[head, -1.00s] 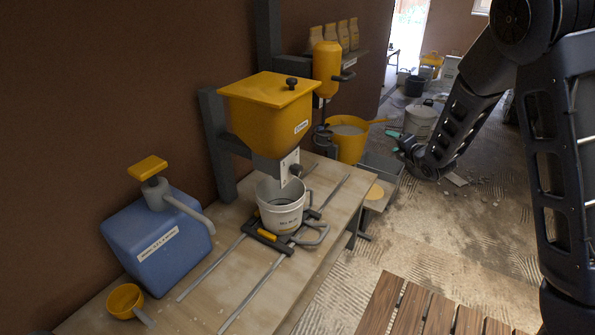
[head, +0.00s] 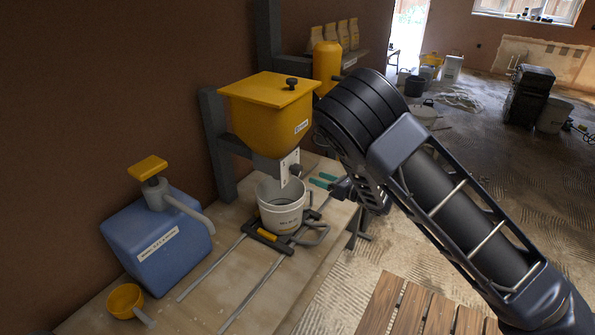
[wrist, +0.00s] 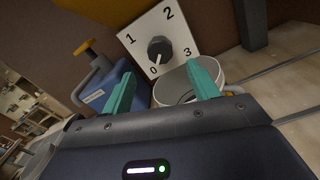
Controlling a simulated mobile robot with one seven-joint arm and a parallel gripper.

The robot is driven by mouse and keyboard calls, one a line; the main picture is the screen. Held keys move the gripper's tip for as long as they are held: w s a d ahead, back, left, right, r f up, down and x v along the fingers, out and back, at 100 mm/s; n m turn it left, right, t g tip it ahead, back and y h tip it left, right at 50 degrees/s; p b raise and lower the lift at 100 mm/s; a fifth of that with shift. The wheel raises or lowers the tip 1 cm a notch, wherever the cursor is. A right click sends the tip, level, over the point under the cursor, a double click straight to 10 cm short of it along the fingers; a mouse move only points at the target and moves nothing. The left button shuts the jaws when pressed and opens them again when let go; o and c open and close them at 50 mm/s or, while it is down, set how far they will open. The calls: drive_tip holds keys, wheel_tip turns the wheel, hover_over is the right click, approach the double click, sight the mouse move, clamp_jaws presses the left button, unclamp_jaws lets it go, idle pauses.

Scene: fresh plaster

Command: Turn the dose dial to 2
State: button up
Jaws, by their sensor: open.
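The dose dial is a dark round knob (wrist: 159,50) on a white plate (wrist: 178,32) marked 0, 1, 2 and 3. Its light pointer mark appears to point toward 0. In the head view the knob (head: 296,169) sits low on the front of the yellow hopper (head: 268,125). My gripper (wrist: 163,80) is open, with its teal fingers apart and nothing between them. In the wrist view the knob is ahead of the gap between the fingers, not touched. In the head view my gripper (head: 321,182) is just right of the dial.
A white bucket (head: 281,218) stands under the hopper on a sliding carriage with rails. A blue pump container (head: 155,240) and yellow scoop (head: 125,299) are at the left of the bench. A yellow dispenser (head: 327,62) is behind, beyond the hopper.

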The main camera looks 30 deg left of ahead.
sight(301, 171)
drive_tip(key=a, duration=1)
drive_tip(key=shift+c, duration=0.4)
drive_tip(key=c, duration=0.9)
